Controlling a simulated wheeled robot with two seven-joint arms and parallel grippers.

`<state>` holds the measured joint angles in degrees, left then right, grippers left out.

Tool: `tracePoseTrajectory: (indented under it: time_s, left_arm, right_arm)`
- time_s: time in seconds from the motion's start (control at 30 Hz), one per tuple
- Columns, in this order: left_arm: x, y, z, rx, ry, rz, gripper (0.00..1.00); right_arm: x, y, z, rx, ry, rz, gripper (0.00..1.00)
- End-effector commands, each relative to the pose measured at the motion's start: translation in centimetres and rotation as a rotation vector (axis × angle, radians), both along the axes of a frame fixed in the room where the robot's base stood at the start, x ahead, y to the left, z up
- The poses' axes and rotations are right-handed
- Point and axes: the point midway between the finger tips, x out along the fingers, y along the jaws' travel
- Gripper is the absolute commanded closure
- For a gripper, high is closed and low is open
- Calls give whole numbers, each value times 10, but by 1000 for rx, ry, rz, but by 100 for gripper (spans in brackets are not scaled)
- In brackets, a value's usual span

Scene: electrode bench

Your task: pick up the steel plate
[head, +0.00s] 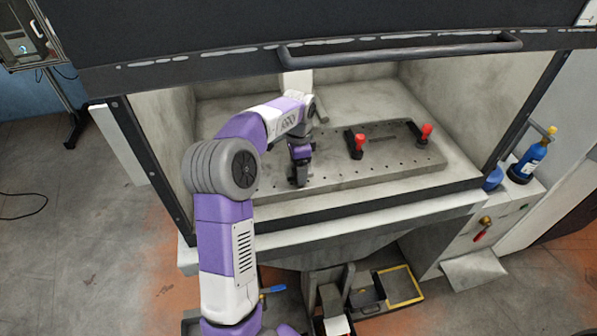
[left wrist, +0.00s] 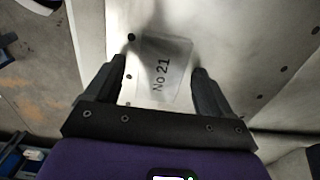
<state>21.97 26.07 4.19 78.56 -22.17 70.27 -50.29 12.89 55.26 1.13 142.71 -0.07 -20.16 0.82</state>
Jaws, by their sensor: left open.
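A flat grey steel plate (left wrist: 170,62) marked "No 21" shows in the left wrist view, lying on a lighter surface with dark holes. My left gripper (left wrist: 161,68) is open, with one finger on each side of the plate's marked area. I cannot tell whether the fingers touch it. In the head view my left gripper (head: 299,182) points down at the left part of a perforated fixture table (head: 400,168). The arm and gripper cover that spot, so I cannot make out the plate there. My right gripper is in neither view.
Two red-handled clamps (head: 357,146) (head: 425,134) stand on the fixture table to the right of my gripper. A raised hood with a handle bar (head: 400,50) hangs above. A blue bottle (head: 530,160) stands outside at the right. The table's front right is clear.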

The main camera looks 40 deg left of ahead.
Motion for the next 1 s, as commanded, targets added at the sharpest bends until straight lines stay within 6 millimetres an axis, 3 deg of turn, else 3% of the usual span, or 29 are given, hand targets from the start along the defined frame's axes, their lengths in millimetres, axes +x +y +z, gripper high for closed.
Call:
tracePoseTrajectory:
  time_s: [0.07, 0.57, 0.87, 1.0]
  left_arm:
    - [0, 0, 0, 0, 0, 0, 22]
    - [0, 0, 1, 0, 0, -1, 98]
    - [1, 0, 5, 1, -3, -1, 100]
    - [1, 0, 24, 2, -5, -2, 100]
  right_arm:
    - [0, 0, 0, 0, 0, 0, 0]
    - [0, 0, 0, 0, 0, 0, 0]
    - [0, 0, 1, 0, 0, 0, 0]
    - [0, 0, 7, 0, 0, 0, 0]
